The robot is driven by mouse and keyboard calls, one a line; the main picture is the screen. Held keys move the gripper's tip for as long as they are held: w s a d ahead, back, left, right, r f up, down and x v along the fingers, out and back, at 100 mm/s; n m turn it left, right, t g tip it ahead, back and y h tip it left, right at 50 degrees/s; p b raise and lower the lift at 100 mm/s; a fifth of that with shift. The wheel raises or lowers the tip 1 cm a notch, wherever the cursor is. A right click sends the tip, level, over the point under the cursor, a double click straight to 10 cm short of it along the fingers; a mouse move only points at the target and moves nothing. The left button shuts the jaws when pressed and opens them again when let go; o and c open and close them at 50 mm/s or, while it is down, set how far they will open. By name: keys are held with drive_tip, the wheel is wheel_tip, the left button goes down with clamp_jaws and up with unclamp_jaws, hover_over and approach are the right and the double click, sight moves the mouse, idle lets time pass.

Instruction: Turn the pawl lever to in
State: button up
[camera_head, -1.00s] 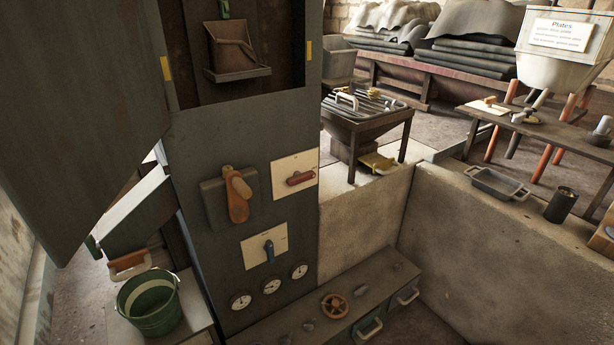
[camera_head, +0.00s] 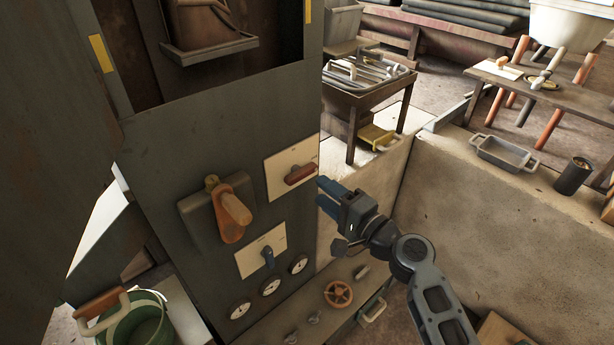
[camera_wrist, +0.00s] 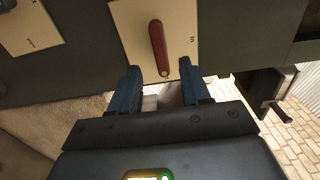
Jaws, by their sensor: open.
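A red lever (camera_head: 300,175) sits on a cream plate (camera_head: 276,186) on the dark panel, lying roughly sideways in the head view. In the wrist view the red lever (camera_wrist: 158,47) points toward my gripper, and the plate (camera_wrist: 128,22) has "in" printed to its right. I take this for the pawl lever; no name is readable. My gripper (camera_head: 322,193) is open and empty, just right of and below the lever. In the wrist view my gripper (camera_wrist: 160,68) has a blue finger on either side of the lever's end in the picture; contact cannot be told.
An orange handle (camera_head: 232,215) on a dark box is to the left on the panel. Below are a blue lever (camera_head: 268,257) on another plate and gauges (camera_head: 270,287). A green bucket (camera_head: 140,325) stands lower left. A concrete wall (camera_head: 480,215) is right of my arm.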

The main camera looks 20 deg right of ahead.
sight(303, 177)
drive_tip(key=x, duration=0.5)
drive_tip(key=shift+w+a, duration=0.15)
drive_tip(key=shift+w, duration=0.15)
drive_tip(key=shift+c, duration=0.2)
clamp_jaws()
